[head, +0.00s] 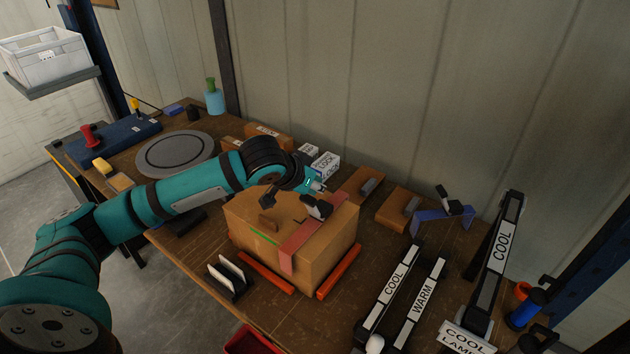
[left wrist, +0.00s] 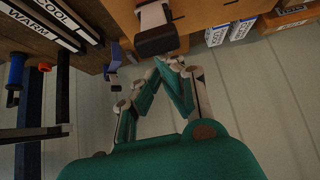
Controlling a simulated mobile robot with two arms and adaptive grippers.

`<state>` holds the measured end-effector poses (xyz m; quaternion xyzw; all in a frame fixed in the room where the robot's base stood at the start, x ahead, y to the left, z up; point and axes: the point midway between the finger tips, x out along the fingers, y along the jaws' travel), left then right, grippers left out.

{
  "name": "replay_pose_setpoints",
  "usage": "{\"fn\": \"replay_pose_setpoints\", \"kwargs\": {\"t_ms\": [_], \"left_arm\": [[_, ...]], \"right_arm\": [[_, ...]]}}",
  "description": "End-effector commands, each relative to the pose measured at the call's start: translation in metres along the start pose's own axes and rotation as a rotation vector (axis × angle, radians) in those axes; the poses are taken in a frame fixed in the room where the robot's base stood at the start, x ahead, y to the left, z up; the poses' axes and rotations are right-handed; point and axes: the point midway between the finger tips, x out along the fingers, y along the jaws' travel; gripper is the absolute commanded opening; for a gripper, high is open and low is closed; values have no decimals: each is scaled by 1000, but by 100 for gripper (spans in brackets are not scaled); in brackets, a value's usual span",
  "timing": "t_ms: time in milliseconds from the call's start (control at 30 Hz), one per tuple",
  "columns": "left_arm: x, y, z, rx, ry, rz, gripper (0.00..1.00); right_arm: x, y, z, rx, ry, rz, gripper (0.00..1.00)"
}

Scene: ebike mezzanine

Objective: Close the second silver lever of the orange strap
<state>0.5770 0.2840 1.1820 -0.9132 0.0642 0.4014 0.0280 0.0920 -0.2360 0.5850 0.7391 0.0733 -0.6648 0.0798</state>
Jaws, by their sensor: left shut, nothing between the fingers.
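A cardboard box (head: 325,262) stands on the wooden workbench, with an orange-red strap (head: 297,245) running over its top and down its front. A small lever with a dark end (head: 318,207) sits at the strap's back part, close to my left gripper (head: 316,187). The left wrist view shows a silver lever with a dark end (left wrist: 156,38) just beyond my left gripper (left wrist: 168,62). The fingers are shut and empty, close to the lever; I cannot tell whether they touch it. My arm hides part of the box's back edge. My right gripper is not in view.
Orange-red bars (head: 340,271) lie along the box's base. Black-and-white labelled lamp bars (head: 423,298) stand to the right. Small boxes (head: 398,209) lie behind, near the wall. A grey round plate (head: 175,153) lies at the bench's left.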

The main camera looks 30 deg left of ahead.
Motion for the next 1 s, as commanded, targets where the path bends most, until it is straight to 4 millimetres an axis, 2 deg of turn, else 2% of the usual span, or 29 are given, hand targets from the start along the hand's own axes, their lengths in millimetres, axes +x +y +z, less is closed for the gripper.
{"fn": "replay_pose_setpoints", "kwargs": {"t_ms": [367,833,1000], "left_arm": [[0,0,2,0,7,0,0],[1,0,7,1,158,0,0],[4,-1,11,0,247,0,0]], "right_arm": [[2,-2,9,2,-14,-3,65],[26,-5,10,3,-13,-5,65],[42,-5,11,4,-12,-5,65]]}}
